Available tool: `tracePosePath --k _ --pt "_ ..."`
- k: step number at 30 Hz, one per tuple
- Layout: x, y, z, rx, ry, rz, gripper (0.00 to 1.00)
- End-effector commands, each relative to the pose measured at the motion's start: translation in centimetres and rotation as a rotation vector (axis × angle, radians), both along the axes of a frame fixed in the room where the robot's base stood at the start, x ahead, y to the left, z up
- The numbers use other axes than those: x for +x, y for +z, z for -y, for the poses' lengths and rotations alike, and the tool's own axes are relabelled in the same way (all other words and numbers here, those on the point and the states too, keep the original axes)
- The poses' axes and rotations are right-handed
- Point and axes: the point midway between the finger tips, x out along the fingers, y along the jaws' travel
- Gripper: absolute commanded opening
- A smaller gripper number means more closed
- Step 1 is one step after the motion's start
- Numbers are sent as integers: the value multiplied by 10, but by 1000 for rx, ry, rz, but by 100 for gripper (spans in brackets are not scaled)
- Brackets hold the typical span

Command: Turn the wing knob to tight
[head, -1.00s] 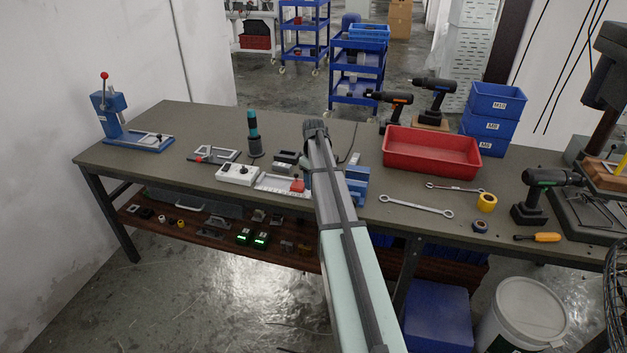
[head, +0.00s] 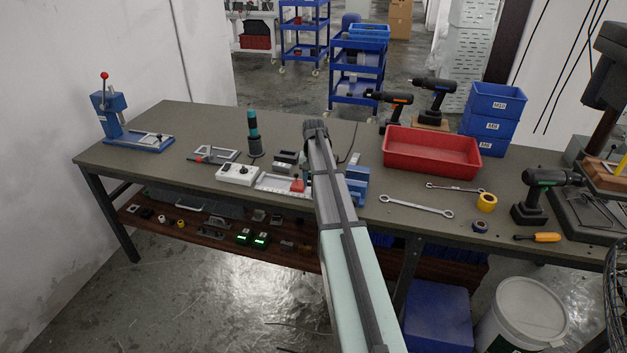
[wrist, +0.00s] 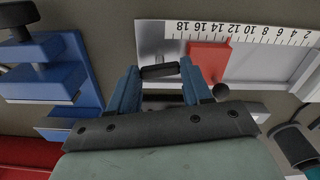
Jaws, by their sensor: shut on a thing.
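In the wrist view, the wing knob (wrist: 160,72) is a small dark bar at the left end of a grey fixture (wrist: 150,40) with a printed ruler. My gripper (wrist: 159,67) has its two blue fingers on either side of the knob, shut on its ends. A red block (wrist: 208,60) sits on the fixture just right of the fingers. In the head view, the fixture (head: 270,184) and red block (head: 297,186) show on the bench, while my arm hides the knob and most of my gripper. I cannot read any tight mark.
A blue vise-like device (wrist: 45,75) stands left of the fingers in the wrist view. A white box with a dial (head: 237,174) lies left of the fixture. A red tray (head: 432,152) and a wrench (head: 415,205) lie to the right. The bench's front left is clear.

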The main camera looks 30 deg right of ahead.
Motion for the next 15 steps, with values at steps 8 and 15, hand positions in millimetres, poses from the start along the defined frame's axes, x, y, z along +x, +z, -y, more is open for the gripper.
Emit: tracePosePath --k 8,15 --pt "0 0 0 0 -149 0 18" --pt "0 0 0 0 -207 0 18"
